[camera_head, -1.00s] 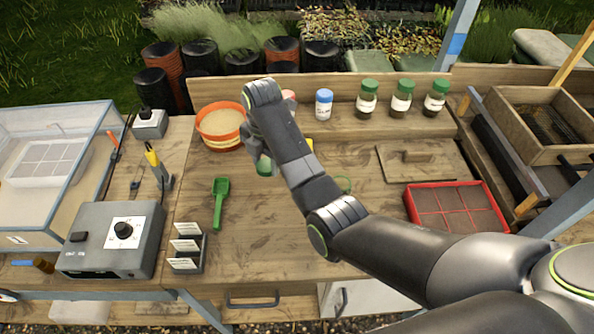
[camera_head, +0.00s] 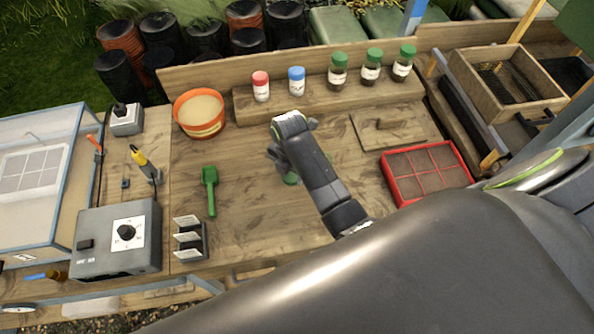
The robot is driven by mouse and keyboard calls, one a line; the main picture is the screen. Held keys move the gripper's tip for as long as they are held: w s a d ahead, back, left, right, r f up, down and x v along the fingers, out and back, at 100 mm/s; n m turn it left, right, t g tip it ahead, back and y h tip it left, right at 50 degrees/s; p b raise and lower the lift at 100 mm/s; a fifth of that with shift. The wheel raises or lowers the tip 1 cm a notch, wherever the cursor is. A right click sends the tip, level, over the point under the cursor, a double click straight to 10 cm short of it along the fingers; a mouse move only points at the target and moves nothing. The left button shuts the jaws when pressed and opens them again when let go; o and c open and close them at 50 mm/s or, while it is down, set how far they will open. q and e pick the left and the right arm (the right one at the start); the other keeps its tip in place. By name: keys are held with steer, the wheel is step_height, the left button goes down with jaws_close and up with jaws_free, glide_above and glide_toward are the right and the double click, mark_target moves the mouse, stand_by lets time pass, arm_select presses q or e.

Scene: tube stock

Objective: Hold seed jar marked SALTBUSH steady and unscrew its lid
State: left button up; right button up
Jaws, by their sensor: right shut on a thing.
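My right gripper (camera_head: 279,156) hangs over the middle of the bench, left of centre. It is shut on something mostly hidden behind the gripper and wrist. A green part (camera_head: 290,179) shows just below the fingers, but I cannot tell whether it is a jar or only a lid. Three green-lidded jars stand on the raised back ledge: a left one (camera_head: 337,71), a middle one (camera_head: 371,67) and a right one (camera_head: 402,63). Their labels are too small to read, so I cannot tell which is SALTBUSH. My left gripper is out of view.
A red-capped bottle (camera_head: 261,88) and a blue-capped bottle (camera_head: 297,82) share the ledge. An orange bowl (camera_head: 200,130), green scoop (camera_head: 210,188), label rack (camera_head: 189,240) and grey control box (camera_head: 116,262) lie left. A red tray (camera_head: 386,180) sits right. Bare bench surrounds the scoop.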

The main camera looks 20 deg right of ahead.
mark_target(291, 188)
steer(key=shift+f+p, duration=0.4)
steer(key=shift+f, duration=2.5)
steer(key=o, duration=1.1)
steer(key=shift+f, duration=0.15)
